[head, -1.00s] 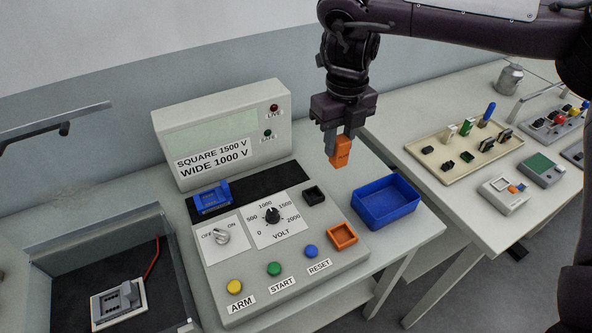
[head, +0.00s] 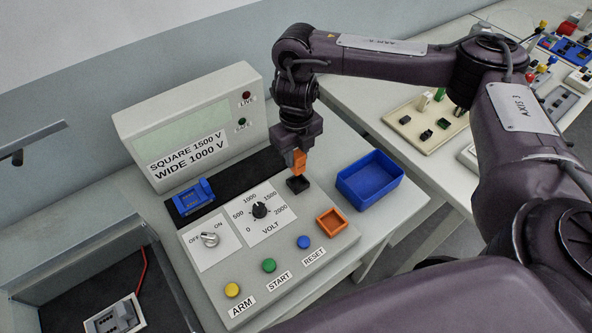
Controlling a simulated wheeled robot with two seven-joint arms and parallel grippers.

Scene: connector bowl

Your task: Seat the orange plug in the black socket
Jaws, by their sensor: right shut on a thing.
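The orange plug (head: 299,162) is held upright in my right gripper (head: 297,155), which is shut on it. The black socket (head: 297,185) is a small square on the tester panel, right of the volt dial. The plug is directly above the socket, its lower end at or just over the opening. I cannot tell whether it touches or has entered. An orange square socket (head: 332,222) is lower right on the same panel. My left gripper is not in view.
A blue bin (head: 369,180) stands close right of the panel. A display box (head: 190,125) rises behind. A blue connector (head: 194,197), dial (head: 260,210) and several buttons lie left and in front. A second table (head: 375,95) holds a connector tray (head: 428,122).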

